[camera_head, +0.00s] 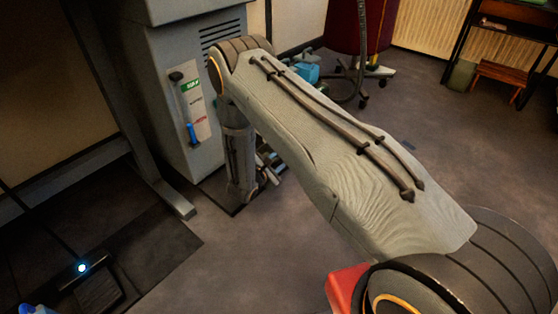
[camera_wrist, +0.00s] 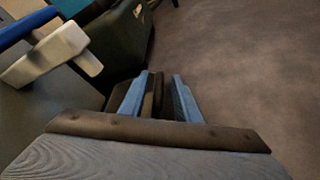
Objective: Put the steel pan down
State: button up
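I cannot make out a steel pan in either view. In the wrist view my gripper (camera_wrist: 160,76) shows two blue fingers standing apart. A narrow dark strip (camera_wrist: 154,97) lies between them. I cannot tell whether it is a held handle, part of my gripper or something behind. In the head view my arm reaches away to the upper left and its end points down in front of the grey cabinet, with the fingertips not clear.
The grey cabinet (camera_head: 165,110) stands close behind my arm's end. A white piece with a blue bar (camera_wrist: 45,55) and a dark bulky object (camera_wrist: 122,45) are at the wrist view's upper left. Bare floor (camera_wrist: 245,70) is at right.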

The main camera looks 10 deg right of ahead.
jog(key=shift+r, duration=0.2)
jog(key=p+v, duration=0.6)
jog(key=v, duration=0.6)
jog(key=s+a+r+m+g, duration=0.1)
jog(key=s+r+m+g, duration=0.3)
jog(key=r, duration=0.7)
jog(key=s+a+r+m+g, duration=0.1)
jog(key=s+r+m+g, duration=0.15)
jog(key=s+r, duration=0.6)
jog(key=s+a+r+m+g+y, duration=0.2)
jog(key=s+a+r+y, duration=0.3)
jog(key=s+r, duration=0.5)
jog(key=s+a+r+m+g+y, duration=0.2)
jog(key=s+a+r+m+y, duration=0.2)
jog(key=s+r, duration=0.6)
jog(key=s+a+y, duration=0.2)
jog(key=s, duration=0.6)
jog(key=shift+a+r, duration=0.3)
jog(key=shift+r+m, duration=0.1)
jog(key=shift+m, duration=0.15)
jog(key=shift+d+r+m+p, duration=0.15)
jog(key=shift+r+m+p, duration=0.25)
jog(key=shift+r+p, duration=1.25)
